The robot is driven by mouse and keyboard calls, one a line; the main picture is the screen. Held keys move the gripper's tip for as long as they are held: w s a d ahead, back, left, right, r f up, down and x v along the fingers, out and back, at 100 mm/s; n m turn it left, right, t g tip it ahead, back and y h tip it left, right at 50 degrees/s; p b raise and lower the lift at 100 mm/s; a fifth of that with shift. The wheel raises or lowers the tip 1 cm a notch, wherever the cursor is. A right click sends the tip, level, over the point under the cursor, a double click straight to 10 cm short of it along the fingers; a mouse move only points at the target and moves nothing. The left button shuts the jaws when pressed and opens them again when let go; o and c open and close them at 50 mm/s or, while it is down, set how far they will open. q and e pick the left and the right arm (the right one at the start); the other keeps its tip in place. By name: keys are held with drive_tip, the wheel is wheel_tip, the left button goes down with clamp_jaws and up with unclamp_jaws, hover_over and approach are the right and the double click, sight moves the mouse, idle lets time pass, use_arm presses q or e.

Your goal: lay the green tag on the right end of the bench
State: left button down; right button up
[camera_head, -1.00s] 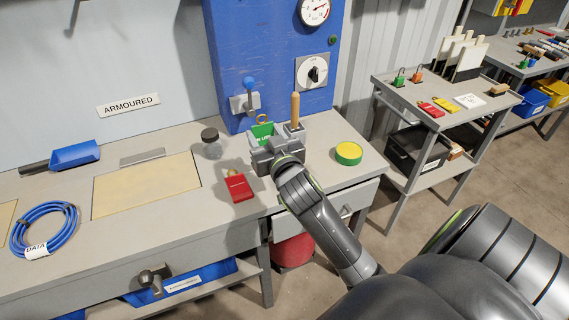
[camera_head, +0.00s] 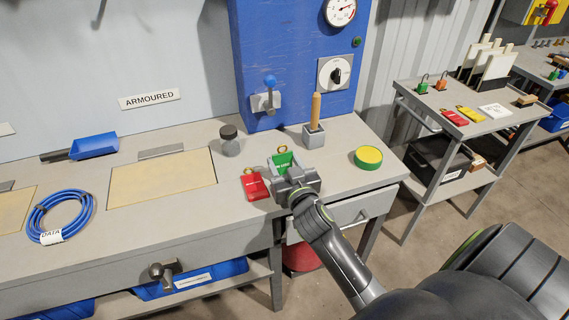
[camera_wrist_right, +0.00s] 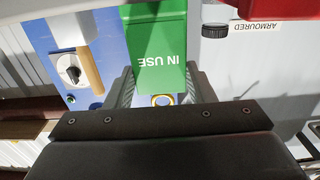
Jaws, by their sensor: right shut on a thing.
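The green tag (camera_head: 284,162), with a brass-coloured ring, is at the right part of the bench (camera_head: 350,195). My right gripper (camera_head: 293,177) is shut on it from the front side. In the right wrist view the tag (camera_wrist_right: 158,60), lettered "IN USE", sits between the two fingers (camera_wrist_right: 162,90), its ring toward the palm. The fingers hide part of the tag in the head view. Whether it touches the bench top, I cannot tell. My left gripper is not in view.
A red tag (camera_head: 255,187) lies just left of the gripper. A wooden-handled tool stands in a grey holder (camera_head: 313,138) behind it. A green-and-yellow round tin (camera_head: 368,157) is to the right. Bench top between gripper and tin is clear. A jar (camera_head: 229,142) stands behind left.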

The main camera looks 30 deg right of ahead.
drive_tip(key=o, duration=0.9)
drive_tip(key=shift+o, duration=0.2)
drive_tip(key=shift+r+p, duration=0.15)
drive_tip(key=shift+p, duration=0.15)
drive_tip(key=v, duration=1.2)
